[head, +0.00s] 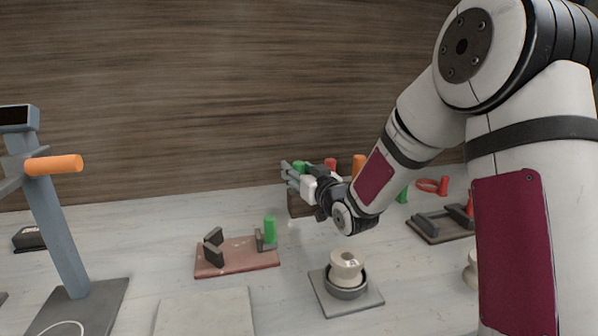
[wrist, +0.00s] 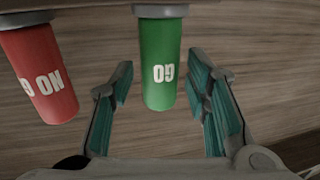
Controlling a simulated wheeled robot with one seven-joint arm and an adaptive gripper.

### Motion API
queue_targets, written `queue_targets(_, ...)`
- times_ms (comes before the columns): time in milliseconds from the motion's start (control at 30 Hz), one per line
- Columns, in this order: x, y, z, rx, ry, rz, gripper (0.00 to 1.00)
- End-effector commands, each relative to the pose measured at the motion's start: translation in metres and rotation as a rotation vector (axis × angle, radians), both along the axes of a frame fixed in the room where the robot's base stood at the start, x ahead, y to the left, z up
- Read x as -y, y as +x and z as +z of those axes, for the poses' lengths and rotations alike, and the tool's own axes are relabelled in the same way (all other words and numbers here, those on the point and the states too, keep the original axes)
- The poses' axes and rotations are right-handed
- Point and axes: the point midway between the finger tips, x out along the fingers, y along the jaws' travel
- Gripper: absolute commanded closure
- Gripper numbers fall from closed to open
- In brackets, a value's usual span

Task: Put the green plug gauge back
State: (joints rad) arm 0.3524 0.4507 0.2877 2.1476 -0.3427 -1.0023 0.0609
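A green plug gauge (wrist: 162,65), with white lettering on its handle, lies between the fingers of my gripper (wrist: 163,105) in the wrist view. The fingers are open, with a gap on each side of the handle. In the head view my gripper (head: 292,172) is at a dark block (head: 300,206) at the back of the table, and a green handle (head: 298,166) shows partly behind it. Another green cylinder (head: 270,229) stands upright at the right edge of a reddish plate (head: 235,265). I cannot tell which green piece the task means.
A red gauge (wrist: 42,75) is close to the left finger; it also shows in the head view (head: 330,164). An orange cylinder (head: 358,166) is to its right. A spool in a grey bowl (head: 346,292) stands in front. A pale board (head: 205,314) lies at the front.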

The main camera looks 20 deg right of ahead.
Motion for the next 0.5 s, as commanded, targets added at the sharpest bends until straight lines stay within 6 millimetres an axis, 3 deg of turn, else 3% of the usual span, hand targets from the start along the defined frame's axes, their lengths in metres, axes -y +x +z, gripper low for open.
queue_targets(300,0.0,0.0,0.011,0.0,0.0,0.0,0.57)
queue_targets(500,0.009,-0.043,0.008,-0.002,0.0,-0.002,0.57)
